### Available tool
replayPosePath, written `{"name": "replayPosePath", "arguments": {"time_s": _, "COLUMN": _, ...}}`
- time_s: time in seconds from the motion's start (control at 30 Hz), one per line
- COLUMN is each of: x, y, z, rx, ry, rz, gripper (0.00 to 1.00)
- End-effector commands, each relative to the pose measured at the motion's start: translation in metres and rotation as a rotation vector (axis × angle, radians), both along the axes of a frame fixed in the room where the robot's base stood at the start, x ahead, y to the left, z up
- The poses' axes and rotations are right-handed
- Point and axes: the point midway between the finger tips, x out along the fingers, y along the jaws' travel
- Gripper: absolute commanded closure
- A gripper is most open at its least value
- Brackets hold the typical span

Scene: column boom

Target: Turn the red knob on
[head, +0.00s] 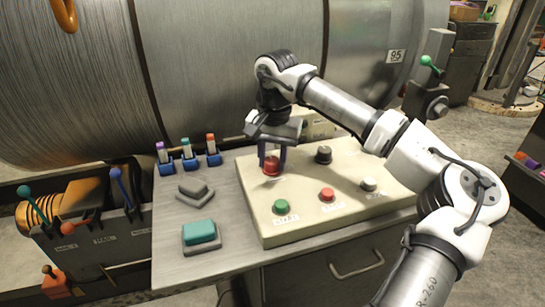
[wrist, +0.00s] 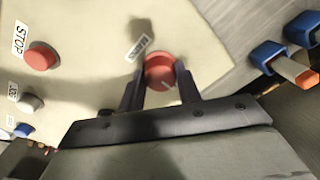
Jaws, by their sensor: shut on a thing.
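The red knob (head: 271,168) stands at the back left of a cream control panel (head: 300,226). In the wrist view the knob (wrist: 159,68) is round, with a light pointer line on its lower right part. My gripper (head: 271,157) reaches down over the knob from above. In the wrist view the two dark fingers of my gripper (wrist: 161,85) sit on either side of the knob, shut on it. The label beside the knob is partly readable. The far side of the knob is hidden in the head view.
The panel also bears a black knob (head: 323,154), a green button (head: 281,207), a red button (head: 327,195) and a pale grey button (head: 369,184). Blue holders with markers (head: 188,153) stand to the left. A teal-topped block (head: 200,233) lies on the grey bench (head: 225,262).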

Motion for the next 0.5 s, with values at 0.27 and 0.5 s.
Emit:
{"name": "replayPosePath", "arguments": {"time_s": 0.27, "x": 0.0002, "y": 0.0, "z": 0.0, "rx": 0.001, "ry": -0.001, "rz": -0.058, "gripper": 0.89}}
{"name": "replayPosePath", "arguments": {"time_s": 0.5, "x": 0.0003, "y": -0.0005, "z": -0.0005, "rx": -0.001, "ry": -0.002, "rz": -0.217, "gripper": 0.89}}
